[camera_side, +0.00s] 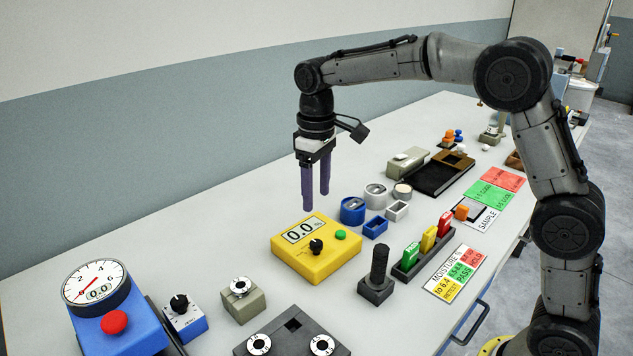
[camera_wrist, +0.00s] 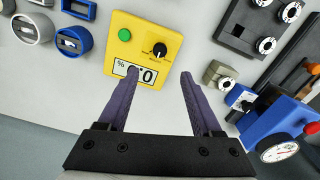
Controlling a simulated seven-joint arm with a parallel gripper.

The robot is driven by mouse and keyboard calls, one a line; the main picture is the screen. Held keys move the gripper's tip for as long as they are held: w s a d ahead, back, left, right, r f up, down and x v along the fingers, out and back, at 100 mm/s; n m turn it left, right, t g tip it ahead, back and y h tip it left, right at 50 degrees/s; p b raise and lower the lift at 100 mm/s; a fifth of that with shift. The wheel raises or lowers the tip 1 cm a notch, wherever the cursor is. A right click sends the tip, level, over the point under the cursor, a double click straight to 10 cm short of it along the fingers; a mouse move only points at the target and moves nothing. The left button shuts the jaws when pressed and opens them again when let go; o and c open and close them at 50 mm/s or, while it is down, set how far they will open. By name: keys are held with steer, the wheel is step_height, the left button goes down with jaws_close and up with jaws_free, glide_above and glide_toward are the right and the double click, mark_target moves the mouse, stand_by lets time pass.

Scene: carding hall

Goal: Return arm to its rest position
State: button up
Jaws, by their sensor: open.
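My gripper (camera_side: 316,188) hangs from the wrist with its two purple fingers pointing down. It is open and empty, in the air above the bench, behind the yellow moisture meter (camera_side: 316,250). In the wrist view my gripper (camera_wrist: 157,78) shows its fingers apart, with nothing between them. The yellow meter (camera_wrist: 130,38) lies beyond the fingertips there. Its display reads 0.0 in the side view and is partly hidden by the left finger in the wrist view.
Blue and grey round cups (camera_side: 352,212) stand right of the fingers. A gauge on a blue box (camera_side: 118,318) stands front left. A black post (camera_side: 378,268) and a rack of coloured tags (camera_side: 425,248) stand to the right. Bare bench lies left of the yellow meter.

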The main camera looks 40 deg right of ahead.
steer(key=shift+r, duration=0.95)
steer(key=s+d+r+m+t, duration=0.1)
steer(key=s+d+r+t, duration=0.25)
steer(key=s+r, duration=0.8)
steer(key=s+d+f+m+t, duration=0.1)
steer(key=s+f, duration=0.4)
steer(key=s, duration=0.3)
steer(key=s+f+m+t, duration=0.1)
steer(key=s+f, duration=0.5)
steer(key=s, duration=0.3)
steer(key=shift+s+d+f, duration=0.25)
steer(key=shift+d+f, duration=0.05)
steer(key=shift+d, duration=0.05)
